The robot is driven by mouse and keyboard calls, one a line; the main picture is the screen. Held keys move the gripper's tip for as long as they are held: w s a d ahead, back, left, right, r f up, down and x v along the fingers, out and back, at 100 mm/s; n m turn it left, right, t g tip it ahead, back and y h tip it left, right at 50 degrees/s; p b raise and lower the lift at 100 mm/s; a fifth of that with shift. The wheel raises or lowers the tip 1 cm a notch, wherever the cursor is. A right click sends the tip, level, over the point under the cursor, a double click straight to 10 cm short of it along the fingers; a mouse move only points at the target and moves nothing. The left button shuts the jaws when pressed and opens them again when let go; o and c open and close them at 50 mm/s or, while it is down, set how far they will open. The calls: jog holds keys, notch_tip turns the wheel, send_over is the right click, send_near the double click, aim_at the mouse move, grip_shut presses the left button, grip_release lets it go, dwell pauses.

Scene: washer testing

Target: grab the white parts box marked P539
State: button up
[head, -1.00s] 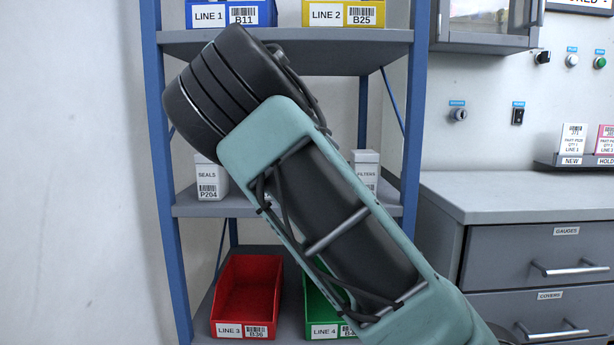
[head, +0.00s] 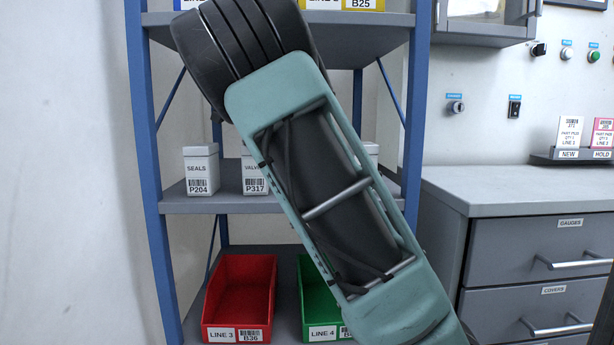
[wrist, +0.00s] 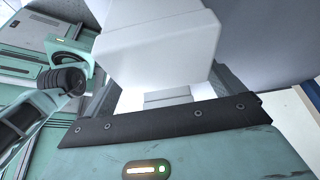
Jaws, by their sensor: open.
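No label reading P539 is legible in either view. On the middle shelf (head: 172,205) in the head view stand a white box marked SEALS P204 (head: 201,171) and a white box marked P317 (head: 254,176). A sliver of another white box (head: 371,149) shows to the right, its label hidden by my arm. In the wrist view a white box (wrist: 155,50) is very close, in front of my gripper (wrist: 168,88), with dark finger parts on either side. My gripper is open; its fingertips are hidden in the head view. I cannot tell whether it touches the box.
A red bin LINE 3 (head: 240,290) and a green bin LINE 4 (head: 312,300) sit on the lower shelf. Bins stand on the top shelf. Blue rack posts (head: 146,180) flank the shelves. A grey drawer cabinet (head: 520,192) stands to the right.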

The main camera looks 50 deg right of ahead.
jog(key=shift+s+d+b, duration=0.55)
jog(key=shift+s+d, duration=0.8)
jog(key=shift+s, duration=0.1)
jog(key=shift+s+d+f+b, duration=0.2)
jog(key=shift+s+d+b, duration=0.3)
jog(key=shift+s+d, duration=0.15)
jog(key=shift+s+d+f+b, duration=0.2)
jog(key=shift+s+d+b, duration=0.3)
jog(key=shift+s, duration=0.1)
jog(key=shift+b+x, duration=0.6)
jog(key=shift+x, duration=0.15)
jog(key=shift+s+f, duration=0.1)
jog(key=shift+f, duration=0.25)
jog(key=shift+r, duration=0.1)
jog(key=c, duration=1.2)
